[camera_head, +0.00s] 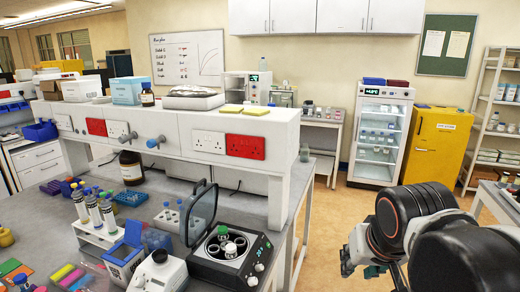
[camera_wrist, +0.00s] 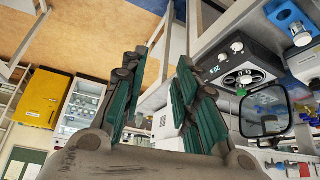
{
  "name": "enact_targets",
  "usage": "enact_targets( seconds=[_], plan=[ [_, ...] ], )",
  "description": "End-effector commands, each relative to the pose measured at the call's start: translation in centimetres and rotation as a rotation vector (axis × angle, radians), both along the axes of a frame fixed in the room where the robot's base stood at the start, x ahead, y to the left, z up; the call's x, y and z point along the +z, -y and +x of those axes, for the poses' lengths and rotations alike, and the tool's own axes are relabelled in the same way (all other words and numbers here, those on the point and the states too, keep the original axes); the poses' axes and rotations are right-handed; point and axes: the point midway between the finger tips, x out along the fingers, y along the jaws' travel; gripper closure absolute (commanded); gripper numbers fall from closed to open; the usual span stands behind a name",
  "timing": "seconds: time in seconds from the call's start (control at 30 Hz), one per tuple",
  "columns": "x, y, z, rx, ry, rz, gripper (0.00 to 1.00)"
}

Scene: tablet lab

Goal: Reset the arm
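My arm comes in at the lower right of the head view, in the free floor area to the right of the lab bench. My gripper (camera_wrist: 163,58) shows in the wrist view with its two green-padded fingers apart and nothing between them. In the head view only a small part of my gripper (camera_head: 374,270) shows, and the rest is hidden by my arm. It is clear of the bench, to the right of the centrifuge (camera_head: 262,248), whose lid is raised. The centrifuge also shows at the right of the wrist view (camera_wrist: 222,66).
The grey bench (camera_head: 40,215) with tube racks and a white raised shelf (camera_head: 185,120) fills the left. A glass-door fridge (camera_head: 380,135), yellow cabinet (camera_head: 437,148) and shelving (camera_head: 492,120) stand behind. Another table (camera_head: 500,200) is at the right edge. Open floor lies between.

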Motion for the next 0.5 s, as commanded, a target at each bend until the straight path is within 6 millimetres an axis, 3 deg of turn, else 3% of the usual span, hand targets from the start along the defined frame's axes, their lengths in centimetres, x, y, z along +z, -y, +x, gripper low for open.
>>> enact_targets(
  seconds=[0.03, 0.2, 0.33, 0.5],
  plan=[
    [-1.7, 0.2, -1.6, 0.019, 0.013, -0.001, 0.72],
    [-5.3, 0.4, -5.1, 0.078, 0.052, -0.013, 0.72],
    [-6.8, 0.4, -6.4, 0.104, 0.07, -0.019, 0.72],
    [-7.3, 0.4, -6.8, 0.114, 0.078, -0.023, 0.72]
  ],
)
